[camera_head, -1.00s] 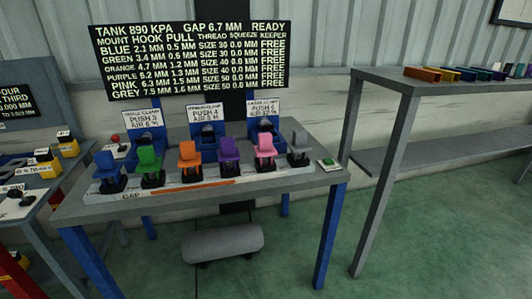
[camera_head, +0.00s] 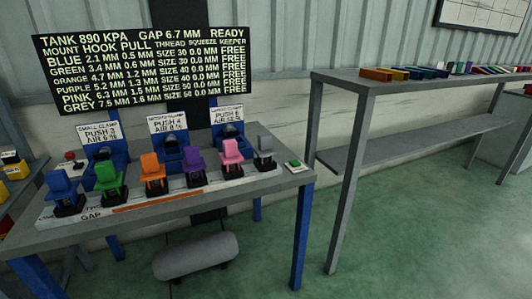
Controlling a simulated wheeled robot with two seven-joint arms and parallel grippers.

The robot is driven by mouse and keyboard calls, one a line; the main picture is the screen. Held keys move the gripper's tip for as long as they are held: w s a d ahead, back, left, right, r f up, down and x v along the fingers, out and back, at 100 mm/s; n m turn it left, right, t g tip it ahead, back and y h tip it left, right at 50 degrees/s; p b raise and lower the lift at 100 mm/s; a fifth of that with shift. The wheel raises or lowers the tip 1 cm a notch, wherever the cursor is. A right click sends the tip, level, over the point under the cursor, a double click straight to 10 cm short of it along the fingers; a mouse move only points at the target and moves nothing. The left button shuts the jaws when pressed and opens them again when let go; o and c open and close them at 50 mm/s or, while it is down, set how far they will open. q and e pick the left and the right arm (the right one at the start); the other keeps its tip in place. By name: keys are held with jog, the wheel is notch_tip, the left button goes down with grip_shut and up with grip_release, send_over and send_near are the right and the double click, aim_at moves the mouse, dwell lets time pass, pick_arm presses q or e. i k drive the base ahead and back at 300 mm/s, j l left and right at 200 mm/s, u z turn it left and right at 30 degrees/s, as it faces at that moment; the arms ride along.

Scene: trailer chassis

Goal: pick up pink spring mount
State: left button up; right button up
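The pink spring mount (camera_head: 231,156) stands upright on a black base on the grey table. It is in a row of mounts, between the purple mount (camera_head: 195,166) on its left and the grey mount (camera_head: 265,152) on its right. The orange mount (camera_head: 152,174), green mount (camera_head: 109,182) and blue mount (camera_head: 64,192) stand farther left. Neither of my grippers shows in the head view.
Three blue clamp stations with white signs (camera_head: 168,121) stand behind the row. A green button (camera_head: 294,164) is at the table's right end. A grey cylinder tank (camera_head: 195,257) lies below. A taller shelf (camera_head: 345,80) with coloured blocks stands right; green floor between is clear.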

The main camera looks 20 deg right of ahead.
aim_at(231, 155)
jog(key=i+z, duration=0.4)
jog(key=i+j+z, duration=0.15)
jog(key=i+z, duration=0.2)
jog(key=i, duration=0.2)
jog(key=i+j+z, duration=0.25)
jog(key=i+z, duration=0.15)
jog(key=i, duration=0.05)
